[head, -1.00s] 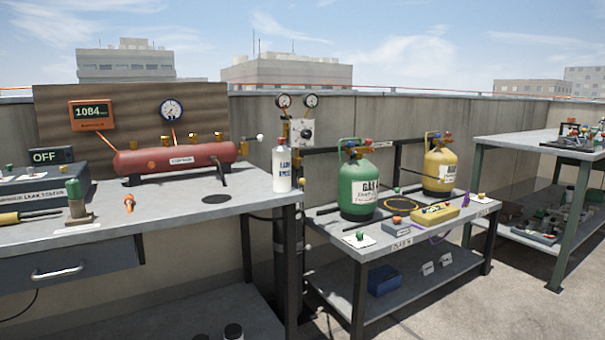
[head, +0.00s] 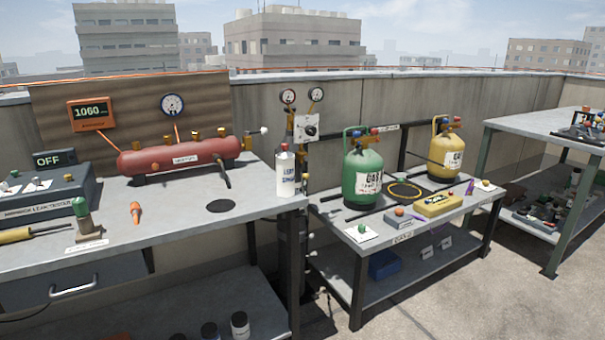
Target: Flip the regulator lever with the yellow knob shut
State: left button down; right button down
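The regulator has two round gauges (head: 302,95) and stands behind the gap between the two benches. Below the gauges is a pale square plate (head: 306,127) with a dark round dial. Small brass-coloured fittings show beside the plate, but I cannot make out which is the lever with the yellow knob, or its position. A white bottle (head: 289,176) stands in front, on the near bench's right corner, and hides part of the regulator's lower side. Neither of my grippers is in view.
The near bench (head: 180,215) holds a red tank (head: 180,157), a tester box (head: 45,200) and an orange tool (head: 136,212). The right bench holds a green cylinder (head: 362,175) and a yellow cylinder (head: 445,155). Bare floor (head: 450,300) lies right of the benches.

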aim_at(305, 176)
jog(key=i+l+u, duration=0.1)
jog(key=i+l, duration=0.15)
jog(key=i, duration=0.35)
jog(key=i+l+u, duration=0.15)
jog(key=i+l, duration=0.15)
jog(key=i, duration=0.25)
jog(key=i+l+u, duration=0.1)
jog(key=i+l, duration=0.25)
jog(key=i, duration=0.2)
